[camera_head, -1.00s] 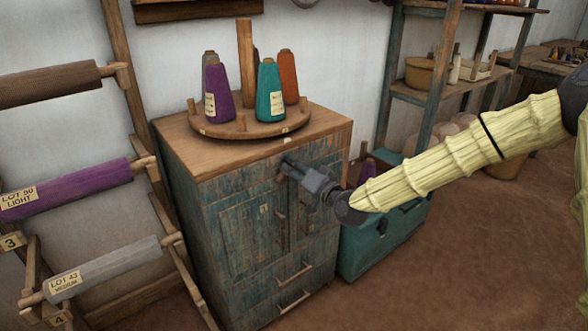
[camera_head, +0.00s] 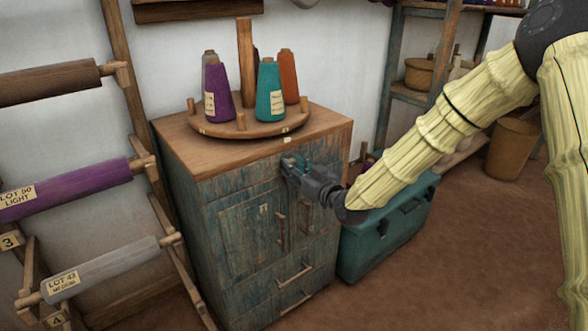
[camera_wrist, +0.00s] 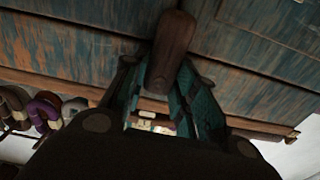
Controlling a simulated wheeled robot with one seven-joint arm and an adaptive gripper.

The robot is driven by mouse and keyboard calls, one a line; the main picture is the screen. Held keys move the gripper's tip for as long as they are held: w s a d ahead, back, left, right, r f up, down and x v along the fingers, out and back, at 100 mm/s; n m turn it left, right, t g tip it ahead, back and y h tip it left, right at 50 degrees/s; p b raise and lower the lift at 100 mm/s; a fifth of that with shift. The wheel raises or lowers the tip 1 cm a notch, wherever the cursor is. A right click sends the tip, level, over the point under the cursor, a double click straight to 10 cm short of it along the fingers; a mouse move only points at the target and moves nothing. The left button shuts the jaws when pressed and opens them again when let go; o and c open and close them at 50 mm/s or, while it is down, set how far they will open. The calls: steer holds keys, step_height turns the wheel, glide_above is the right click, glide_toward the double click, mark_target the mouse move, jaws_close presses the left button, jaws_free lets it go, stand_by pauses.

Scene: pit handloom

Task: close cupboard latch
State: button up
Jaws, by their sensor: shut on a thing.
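The cupboard (camera_head: 238,240) is worn blue wood with a plain brown top, and it also shows in the wrist view (camera_wrist: 70,40). Its two doors look shut, with upright wooden handles (camera_head: 281,233) near the seam. My gripper (camera_head: 291,164) is at the upper front of the cupboard, just below the top edge. In the wrist view, a dark wooden latch bar (camera_wrist: 172,48) lies between the teal-lined fingers (camera_wrist: 158,100), and they are shut on it. The latch is hidden behind my gripper in the head view, so its exact angle on the doors cannot be told there.
A round rack (camera_head: 248,128) with several thread cones stands on the cupboard. A teal chest (camera_head: 385,235) stands close on the right, below my arm. A roller rack (camera_head: 75,190) is on the left. The brown floor in front is free.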

steer(key=shift+n, duration=0.3)
steer(key=o, duration=1)
steer(key=v, duration=1.2)
